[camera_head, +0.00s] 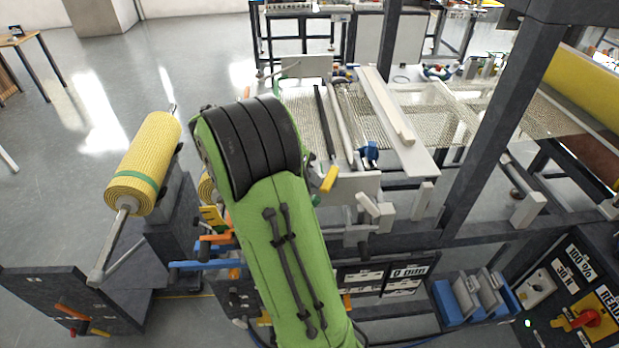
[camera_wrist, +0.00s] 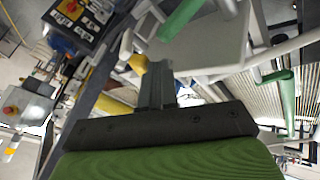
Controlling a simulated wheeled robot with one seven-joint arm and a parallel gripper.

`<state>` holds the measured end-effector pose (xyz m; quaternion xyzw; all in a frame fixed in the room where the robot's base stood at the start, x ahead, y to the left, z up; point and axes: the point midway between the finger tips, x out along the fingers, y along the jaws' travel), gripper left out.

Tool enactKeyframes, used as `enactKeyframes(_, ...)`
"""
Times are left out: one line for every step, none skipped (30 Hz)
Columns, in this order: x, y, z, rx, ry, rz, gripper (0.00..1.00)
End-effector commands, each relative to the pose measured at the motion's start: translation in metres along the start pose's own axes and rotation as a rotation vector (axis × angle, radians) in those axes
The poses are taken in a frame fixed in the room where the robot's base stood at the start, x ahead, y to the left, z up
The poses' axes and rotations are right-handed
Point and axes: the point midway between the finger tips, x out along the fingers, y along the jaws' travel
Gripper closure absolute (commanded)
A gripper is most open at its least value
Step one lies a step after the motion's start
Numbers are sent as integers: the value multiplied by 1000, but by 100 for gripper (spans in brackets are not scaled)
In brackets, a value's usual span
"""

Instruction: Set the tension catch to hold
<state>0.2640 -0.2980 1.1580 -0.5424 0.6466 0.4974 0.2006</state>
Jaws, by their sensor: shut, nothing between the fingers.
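My gripper (camera_wrist: 158,72) shows in the wrist view as narrow grey fingers, shut and empty, beyond a dark plate and green cover. A yellow piece (camera_wrist: 138,63) appears just left of the fingertips; I cannot tell whether they touch. A green handle (camera_wrist: 182,20) lies above the fingertips, by a pale plate, and a green lever (camera_wrist: 283,100) is at the right. In the head view my green-sleeved arm hides my gripper. No part is clearly labelled as the tension catch. Coloured levers there include a yellow handle (camera_head: 329,179), an orange lever (camera_head: 217,238) and a blue lever (camera_head: 198,265).
A yellow mesh roll (camera_head: 148,160) stands left of my arm. A mesh web (camera_head: 440,110) runs across the machine at right, behind a dark post (camera_head: 500,110). A control panel (camera_head: 575,285) is at lower right. Open floor (camera_head: 60,180) lies at left.

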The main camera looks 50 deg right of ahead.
Motion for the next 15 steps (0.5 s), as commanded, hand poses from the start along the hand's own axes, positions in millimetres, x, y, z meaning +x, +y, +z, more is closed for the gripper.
enactKeyframes(1,0,0,-10,8,-6,100)
enactKeyframes(1,1,0,-20,14,-11,100)
enactKeyframes(2,1,1,-35,21,-18,100)
enactKeyframes(2,1,1,-47,27,-26,100)
enactKeyframes(2,1,1,-60,35,-33,100)
enactKeyframes(2,2,2,-82,47,-44,100)
enactKeyframes(3,2,2,-99,56,-54,100)
enactKeyframes(3,3,2,-117,66,-64,100)
enactKeyframes(4,4,3,-144,81,-79,100)
enactKeyframes(5,6,3,-165,92,-90,100)
enactKeyframes(5,7,4,-188,105,-103,100)
enactKeyframes(6,9,4,-219,120,-119,100)
enactKeyframes(7,10,4,-241,133,-131,100)
enactKeyframes(8,12,5,-264,144,-143,100)
enactKeyframes(9,14,5,-293,162,-160,100)
